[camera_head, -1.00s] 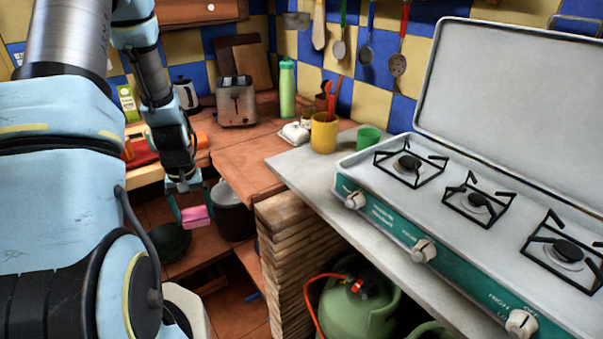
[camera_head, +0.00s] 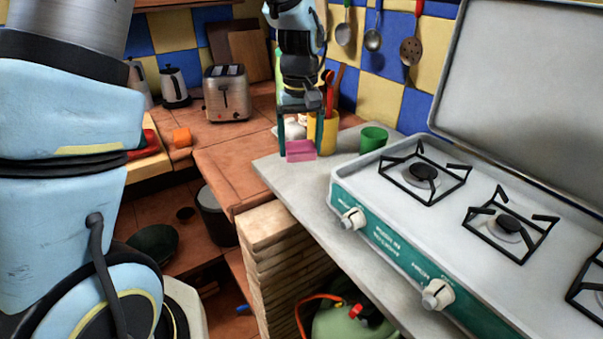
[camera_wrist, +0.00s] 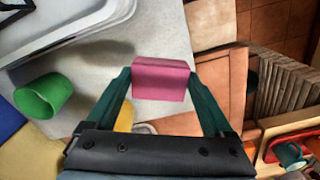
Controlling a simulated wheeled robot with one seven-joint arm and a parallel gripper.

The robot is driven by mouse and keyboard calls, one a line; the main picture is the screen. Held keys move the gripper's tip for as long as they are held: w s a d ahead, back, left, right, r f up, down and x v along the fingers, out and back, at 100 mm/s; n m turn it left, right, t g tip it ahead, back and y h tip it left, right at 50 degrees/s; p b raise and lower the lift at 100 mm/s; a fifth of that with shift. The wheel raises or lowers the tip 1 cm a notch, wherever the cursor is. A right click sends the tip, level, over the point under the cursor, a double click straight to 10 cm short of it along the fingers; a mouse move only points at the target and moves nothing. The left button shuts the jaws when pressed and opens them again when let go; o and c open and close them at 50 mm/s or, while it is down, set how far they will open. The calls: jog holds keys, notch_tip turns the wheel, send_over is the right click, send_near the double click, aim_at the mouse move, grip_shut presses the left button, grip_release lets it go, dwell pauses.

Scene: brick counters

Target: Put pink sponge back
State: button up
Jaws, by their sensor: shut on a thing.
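The pink sponge (camera_head: 300,151) is a small pink block held between the two green fingers of my gripper (camera_head: 301,142). In the head view it is over the near left part of the grey counter (camera_head: 285,172), in front of the yellow cup. In the wrist view the sponge (camera_wrist: 162,79) sits between the fingertips of my gripper (camera_wrist: 160,85), with the grey counter (camera_wrist: 100,80) below it. It appears to be held above the counter; the exact height is hard to tell.
A green cup (camera_head: 373,139) stands right of the sponge. A yellow cup (camera_head: 328,138) with utensils is partly hidden behind my gripper. The stove (camera_head: 400,215) fills the counter's right side. A toaster (camera_head: 227,95) stands on the tiled counter at the back left.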

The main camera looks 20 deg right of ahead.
aim_at(300, 147)
notch_tip(300, 147, down, 7)
jog(key=shift+f+p, duration=0.2)
jog(key=shift+p, duration=0.6)
jog(key=shift+f, duration=0.15)
jog(key=o, duration=0.9)
notch_tip(300, 147, up, 12)
jog(key=shift+r+b, duration=0.15)
jog(key=shift+b, duration=1)
jog(key=shift+n+t, duration=0.5)
jog(key=shift+t, duration=0.3)
jog(key=s+a+f, duration=0.1)
jog(key=a, duration=0.9)
jog(key=s+a+f, duration=0.1)
jog(key=a, duration=0.9)
jog(key=s+a+f, duration=0.1)
jog(key=a+f, duration=0.1)
jog(key=a, duration=0.8)
jog(key=shift+s+a, duration=0.1)
jog(key=shift+s, duration=0.2)
